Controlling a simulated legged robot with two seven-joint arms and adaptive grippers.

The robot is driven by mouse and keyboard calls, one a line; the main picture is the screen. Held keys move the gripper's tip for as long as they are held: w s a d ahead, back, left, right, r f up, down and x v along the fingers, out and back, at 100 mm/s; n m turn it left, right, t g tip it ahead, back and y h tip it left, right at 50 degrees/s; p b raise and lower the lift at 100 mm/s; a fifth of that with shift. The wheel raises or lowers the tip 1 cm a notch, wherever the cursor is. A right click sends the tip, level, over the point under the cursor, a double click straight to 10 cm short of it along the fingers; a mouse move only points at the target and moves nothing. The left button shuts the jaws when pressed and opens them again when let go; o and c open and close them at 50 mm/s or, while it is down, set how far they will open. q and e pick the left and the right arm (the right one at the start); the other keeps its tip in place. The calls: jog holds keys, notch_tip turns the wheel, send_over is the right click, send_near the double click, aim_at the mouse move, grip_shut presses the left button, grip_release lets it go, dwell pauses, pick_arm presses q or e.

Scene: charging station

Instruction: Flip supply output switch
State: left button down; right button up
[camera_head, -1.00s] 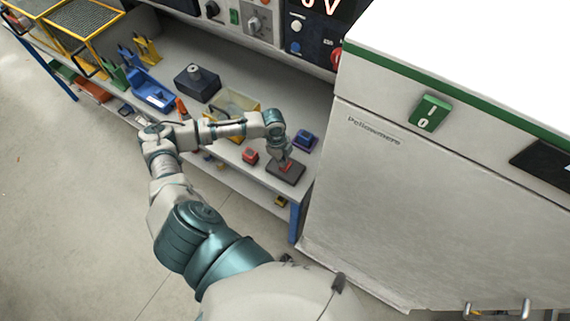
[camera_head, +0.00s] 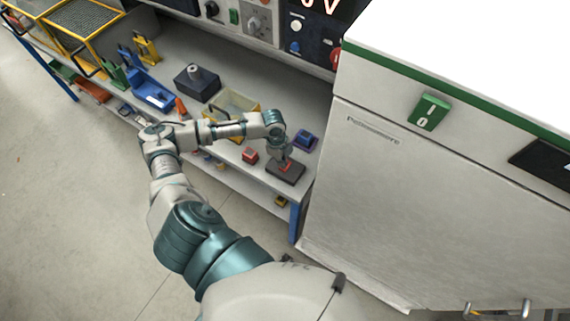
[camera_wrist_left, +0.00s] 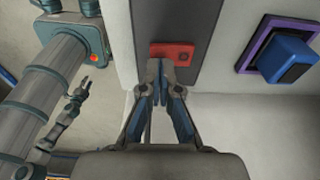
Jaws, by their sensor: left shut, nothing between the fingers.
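A red switch (camera_head: 286,167) sits on a dark plate (camera_head: 290,177) near the right front of the bench. My left gripper (camera_head: 284,160) is at it, reaching down from above. In the left wrist view, my left gripper (camera_wrist_left: 161,66) is shut and empty, its fingertips over the dark plate (camera_wrist_left: 192,17) at the near edge of the red switch (camera_wrist_left: 180,52). I cannot tell whether they touch it. A green switch (camera_head: 429,111) marked I and O is on the white cabinet, away from the gripper. My right gripper is not in view.
A blue switch with a purple frame (camera_wrist_left: 287,52) stands right of the plate. A red block (camera_head: 250,155) and a yellow-rimmed bin (camera_head: 232,103) are on the left. The white cabinet (camera_head: 420,200) closes off the right side. A control panel (camera_head: 310,40) is behind.

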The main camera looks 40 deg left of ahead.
pick_arm(q)
jog(key=shift+d+f, duration=0.1)
jog(key=shift+f, duration=0.75)
jog(key=shift+r, duration=0.1)
dwell(0.3)
notch_tip(320, 180, up, 7)
jog(key=p, duration=0.8)
jog(key=shift+s, duration=0.1)
dwell(0.4)
